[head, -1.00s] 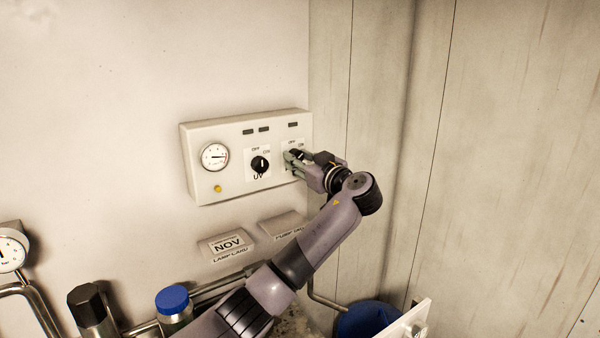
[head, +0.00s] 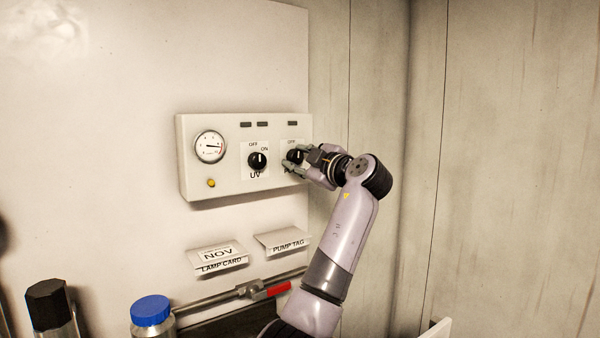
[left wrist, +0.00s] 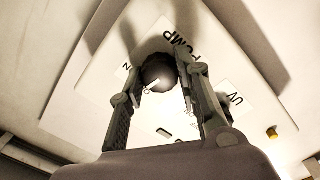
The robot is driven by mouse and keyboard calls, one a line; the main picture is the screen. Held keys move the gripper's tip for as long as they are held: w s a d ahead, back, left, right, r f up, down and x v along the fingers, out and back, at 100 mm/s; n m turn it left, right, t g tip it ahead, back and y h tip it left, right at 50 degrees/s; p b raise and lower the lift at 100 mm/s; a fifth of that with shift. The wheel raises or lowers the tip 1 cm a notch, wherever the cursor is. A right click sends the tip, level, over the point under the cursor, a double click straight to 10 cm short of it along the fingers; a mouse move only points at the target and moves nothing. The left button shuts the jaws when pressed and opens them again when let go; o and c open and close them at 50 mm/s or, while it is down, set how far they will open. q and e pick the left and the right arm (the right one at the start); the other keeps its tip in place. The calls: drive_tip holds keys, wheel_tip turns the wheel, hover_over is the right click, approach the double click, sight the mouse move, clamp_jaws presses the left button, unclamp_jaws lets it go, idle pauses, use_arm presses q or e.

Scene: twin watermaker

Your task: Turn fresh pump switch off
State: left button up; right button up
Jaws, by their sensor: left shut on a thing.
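The pump switch is a round black knob (head: 294,156) at the right end of the white control panel (head: 225,183). My left gripper (head: 291,161) is at this knob, its fingers shut on it from both sides. In the left wrist view the dark knob (left wrist: 158,72) sits between the gripper's fingertips (left wrist: 162,74), with the PUMP lettering above it. A white mark on the knob points to the lower left in that view, near partly hidden lettering. ON is to the knob's left there. My right gripper is not in view.
The black UV knob (head: 257,161) is just left of the pump switch. A gauge (head: 210,147) and yellow button (head: 211,183) are further left. Below hang a lamp card (head: 218,257) and pump tag (head: 284,240). A red-handled valve (head: 272,291) and blue-capped bottle (head: 151,311) are lower.

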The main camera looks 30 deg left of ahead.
use_arm(q)
drive_tip(key=shift+f+n+b, duration=0.15)
drive_tip(key=shift+n+b, duration=0.15)
drive_tip(key=shift+n, duration=0.7)
drive_tip(key=o, duration=1.1)
drive_tip(key=shift+o, duration=0.2)
drive_tip(key=shift+d, duration=0.1)
drive_tip(key=v, duration=1.2)
